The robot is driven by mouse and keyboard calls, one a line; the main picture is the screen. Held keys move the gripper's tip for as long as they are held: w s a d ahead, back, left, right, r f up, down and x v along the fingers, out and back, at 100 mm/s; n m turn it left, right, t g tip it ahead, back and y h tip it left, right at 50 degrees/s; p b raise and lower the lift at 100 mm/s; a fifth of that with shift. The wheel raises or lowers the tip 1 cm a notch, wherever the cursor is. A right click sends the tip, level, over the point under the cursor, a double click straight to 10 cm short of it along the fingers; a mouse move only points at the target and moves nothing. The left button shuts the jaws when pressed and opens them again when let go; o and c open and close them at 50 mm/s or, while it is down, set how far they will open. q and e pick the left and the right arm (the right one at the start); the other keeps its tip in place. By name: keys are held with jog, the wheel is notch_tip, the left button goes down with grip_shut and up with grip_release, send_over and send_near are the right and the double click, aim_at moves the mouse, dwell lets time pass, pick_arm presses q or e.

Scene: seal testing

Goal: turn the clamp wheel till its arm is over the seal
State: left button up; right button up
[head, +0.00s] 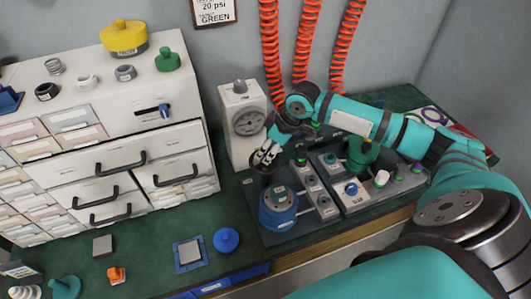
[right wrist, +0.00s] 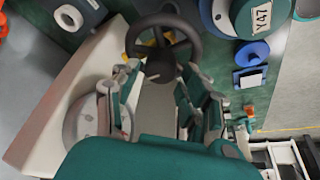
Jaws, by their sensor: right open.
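The black clamp wheel (right wrist: 193,46) shows at the top middle of the right wrist view, with a bit of yellow behind it. In the head view, the dark wheel (head: 258,168) is partly hidden by my right gripper (head: 266,156). In the right wrist view, my right gripper (right wrist: 156,85) is open, its fingers apart, with the wheel just beyond the fingertips. I cannot tell if they touch it. A blue and green cylinder (head: 278,210), labelled Y47, stands close to the wheel. I cannot make out the clamp arm or the seal clearly. My left gripper is not in view.
A white gauge unit (head: 236,150) stands behind the wheel. A panel with knobs (head: 352,205) lies to the right of the cylinder. White drawers (head: 110,175) fill the left. A blue round piece (head: 226,240) and a blue-edged square (head: 190,253) lie on the green bench.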

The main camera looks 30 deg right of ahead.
jog(key=shift+x, duration=1.25)
grip_shut()
